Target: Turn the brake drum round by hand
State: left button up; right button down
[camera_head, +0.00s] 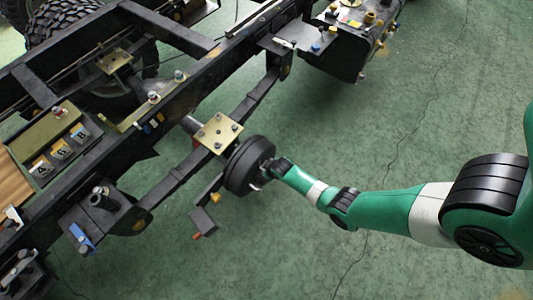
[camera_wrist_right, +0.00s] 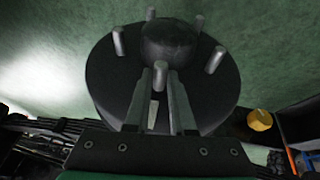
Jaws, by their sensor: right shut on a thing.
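The brake drum (camera_head: 247,165) is a black round drum on the end of the axle, beside the chassis frame. In the right wrist view the drum face (camera_wrist_right: 103,72) fills the middle, with a dark domed hub (camera_wrist_right: 170,42) and several grey studs standing out from it. My right gripper (camera_head: 268,171) reaches the drum from the right. In the wrist view its two fingers (camera_wrist_right: 160,84) lie on either side of the lowest visible stud (camera_wrist_right: 160,72) and are shut on it. The lower part of the drum is hidden behind the gripper. My left gripper is not in view.
A brass-coloured plate (camera_head: 218,132) with bolts sits on the axle, just left of the drum. Black chassis rails (camera_head: 180,85) fill the left side. A dark tank-like box (camera_head: 335,52) with fittings is at the top. Green floor (camera_head: 400,110) is open at the right.

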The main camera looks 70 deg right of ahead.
jog(key=shift+s+d+f, duration=0.1)
jog(key=shift+s+f, duration=0.05)
jog(key=shift+s, duration=0.05)
jog(key=shift+d+y, duration=0.25)
jog(key=shift+y, duration=0.05)
jog(key=shift+s+d+f+y, duration=0.15)
jog(key=shift+d+y, duration=0.25)
jog(key=shift+d, duration=0.1)
jog(key=shift+s+d+f+m+t+y+b, duration=0.1)
jog(key=shift+d+f+m+t+y+b, duration=0.1)
jog(key=shift+d+y+b, duration=0.3)
jog(key=shift+s+d+f+m+t+y+b, duration=0.1)
jog(key=shift+d+m+t+y+b, duration=0.1)
jog(key=shift+d+y+b, duration=0.3)
jog(key=d+y+b, duration=0.1)
jog(key=d+y, duration=0.1)
jog(key=shift+s+d+f+t+y+b, duration=0.1)
jog(key=shift+f+t+y+b, duration=0.2)
jog(key=shift+b, duration=0.1)
jog(key=shift+r, duration=0.1)
